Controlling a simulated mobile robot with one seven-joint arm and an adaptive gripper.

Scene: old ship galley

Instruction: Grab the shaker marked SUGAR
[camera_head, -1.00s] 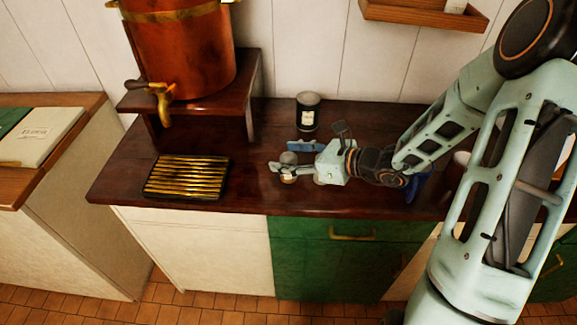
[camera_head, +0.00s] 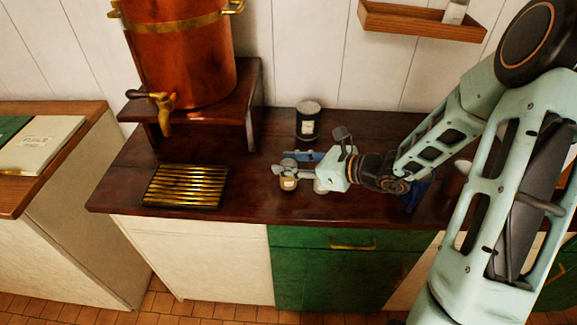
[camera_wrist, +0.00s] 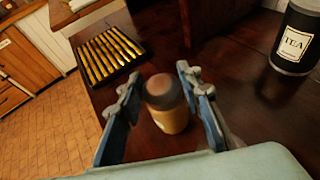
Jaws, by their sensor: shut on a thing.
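A small shaker (camera_head: 288,183) with a rounded top and a pale tan label stands between my gripper's fingers over the dark wooden counter. It also shows in the wrist view (camera_wrist: 170,117), upright, with a brownish top. Its label is too small and blurred to read. My gripper (camera_head: 290,170) reaches in from the right, low over the counter, and is shut on this shaker. In the wrist view its blue-grey fingers (camera_wrist: 160,88) flank the shaker. I cannot tell whether the shaker touches the counter.
A dark TEA canister (camera_head: 308,122) stands behind my gripper, clear of it. A brass-slatted drip tray (camera_head: 187,186) lies to the left, below the copper urn (camera_head: 180,60) on its wooden stand. Another pale small object (camera_head: 320,187) is partly hidden beneath my gripper. The counter's front edge is close.

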